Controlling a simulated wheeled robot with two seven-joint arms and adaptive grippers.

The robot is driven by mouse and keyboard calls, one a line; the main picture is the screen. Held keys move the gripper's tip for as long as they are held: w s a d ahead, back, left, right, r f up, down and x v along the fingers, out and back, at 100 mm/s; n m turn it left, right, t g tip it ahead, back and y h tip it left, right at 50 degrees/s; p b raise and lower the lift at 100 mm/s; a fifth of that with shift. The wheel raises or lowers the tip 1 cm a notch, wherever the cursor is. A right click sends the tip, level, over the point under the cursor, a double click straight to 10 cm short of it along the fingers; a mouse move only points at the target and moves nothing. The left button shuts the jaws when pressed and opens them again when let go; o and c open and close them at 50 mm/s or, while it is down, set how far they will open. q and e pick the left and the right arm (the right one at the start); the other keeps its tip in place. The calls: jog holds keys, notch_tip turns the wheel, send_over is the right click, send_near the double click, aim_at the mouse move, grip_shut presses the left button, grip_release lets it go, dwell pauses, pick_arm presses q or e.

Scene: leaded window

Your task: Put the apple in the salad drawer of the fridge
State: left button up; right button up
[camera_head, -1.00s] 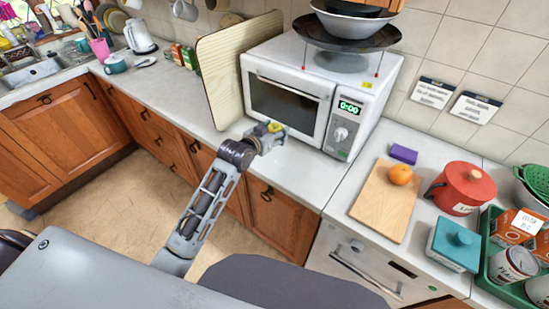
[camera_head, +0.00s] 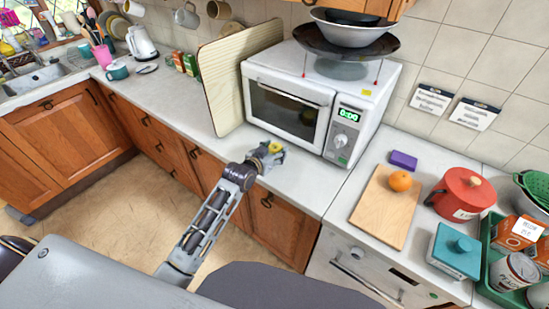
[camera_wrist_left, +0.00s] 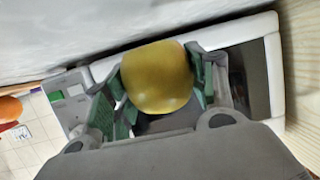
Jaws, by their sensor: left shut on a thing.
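The apple (camera_head: 275,147) is yellow-green and small in the head view. In the left wrist view the apple (camera_wrist_left: 157,77) fills the space between the fingers. My left gripper (camera_head: 271,152) is shut on it, with a green-padded finger on each side. It holds the apple near the counter's front edge, before the microwave; the head view does not clearly show how high above the counter it is. My right gripper is not in view. No fridge or salad drawer can be made out in these views.
A white microwave (camera_head: 300,100) with bowls on top stands behind the gripper, beside a leaning wooden board (camera_head: 222,85). To the right are a cutting board (camera_head: 383,212) with an orange (camera_head: 400,181), a red pot (camera_head: 462,192) and a teal box (camera_head: 453,248).

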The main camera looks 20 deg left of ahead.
pick_arm(q)
jog(key=shift+f, duration=1.85)
jog(key=shift+f, duration=0.15)
jog(key=o, duration=1.1)
jog(key=shift+c, duration=0.2)
jog(key=v, duration=1.2)
jog(key=shift+b, duration=0.3)
